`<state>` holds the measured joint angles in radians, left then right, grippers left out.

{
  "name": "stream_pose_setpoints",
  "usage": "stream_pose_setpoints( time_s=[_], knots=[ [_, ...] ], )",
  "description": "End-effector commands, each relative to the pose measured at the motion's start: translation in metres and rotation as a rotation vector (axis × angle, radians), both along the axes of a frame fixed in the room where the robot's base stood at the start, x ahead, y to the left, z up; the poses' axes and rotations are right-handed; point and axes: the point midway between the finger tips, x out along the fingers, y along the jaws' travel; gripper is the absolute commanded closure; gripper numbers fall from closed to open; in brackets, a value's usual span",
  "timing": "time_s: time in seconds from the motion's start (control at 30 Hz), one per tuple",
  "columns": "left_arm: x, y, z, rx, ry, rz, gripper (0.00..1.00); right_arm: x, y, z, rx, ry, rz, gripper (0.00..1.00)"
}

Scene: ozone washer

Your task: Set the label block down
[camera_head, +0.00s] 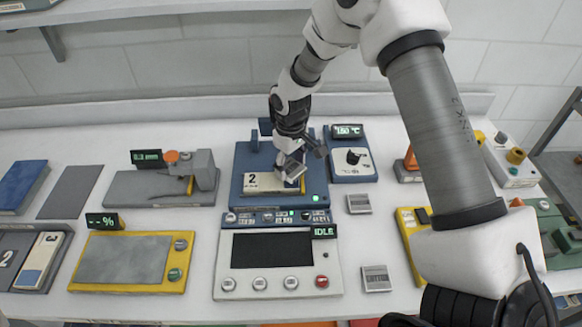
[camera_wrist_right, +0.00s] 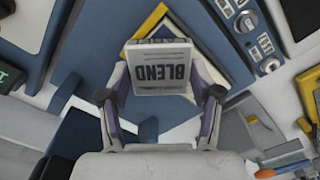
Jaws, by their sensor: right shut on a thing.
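The label block (camera_wrist_right: 160,66) is a small pale grey block with BLEND on its face, seen in the right wrist view. My right gripper (camera_head: 290,160) is shut on it, with one finger at each side. In the head view the block (camera_head: 294,170) is small and partly hidden by the gripper. It is over the blue station (camera_head: 240,165), by a cream, yellow-edged piece marked 2 (camera_head: 262,183). I cannot tell whether the block touches that piece. My left gripper is not in view.
Two similar grey labelled blocks lie on the white table right of the centre, one farther back (camera_head: 359,204) and one nearer (camera_head: 376,279). A control panel reading IDLE (camera_head: 225,265) stands in front of the blue station. A dial unit (camera_head: 350,175) stands to its right.

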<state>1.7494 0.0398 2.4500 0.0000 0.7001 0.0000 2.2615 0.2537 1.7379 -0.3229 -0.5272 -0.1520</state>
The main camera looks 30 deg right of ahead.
Motion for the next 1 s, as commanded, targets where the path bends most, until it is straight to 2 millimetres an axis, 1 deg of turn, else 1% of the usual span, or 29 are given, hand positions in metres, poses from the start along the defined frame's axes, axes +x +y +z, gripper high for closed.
stream_pose_setpoints(
  time_s=[0.03,0.1,0.2,0.33,0.37,0.4,0.43,0.77,0.87,1.0],
  knots=[
    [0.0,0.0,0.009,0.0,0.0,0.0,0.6,-0.002,0.0,-0.006,-0.001,0.007,0.0,0.73],
    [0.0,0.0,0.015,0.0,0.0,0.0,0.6,-0.002,0.0,-0.018,-0.001,0.007,0.0,0.73],
    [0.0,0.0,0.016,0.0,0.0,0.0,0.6,-0.002,0.0,-0.028,0.0,0.003,0.0,0.72],
    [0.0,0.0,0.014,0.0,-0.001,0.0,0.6,-0.002,0.0,-0.029,0.001,0.002,0.0,0.73],
    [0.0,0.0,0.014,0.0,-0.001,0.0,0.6,-0.002,0.0,-0.029,0.0,0.003,0.0,0.33],
    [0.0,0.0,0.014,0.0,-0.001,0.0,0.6,-0.002,0.0,-0.029,0.0,0.003,0.0,0.19],
    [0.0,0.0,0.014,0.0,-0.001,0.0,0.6,-0.002,0.0,-0.029,0.0,0.003,0.0,0.11],
    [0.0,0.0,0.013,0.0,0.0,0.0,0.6,-0.002,0.0,-0.028,0.001,0.002,0.0,0.11],
    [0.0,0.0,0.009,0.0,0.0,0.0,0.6,-0.001,0.0,-0.02,0.0,0.0,-0.001,0.11],
    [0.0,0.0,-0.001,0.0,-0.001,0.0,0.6,0.0,0.0,0.007,0.001,-0.003,-0.001,0.11]
  ],
)
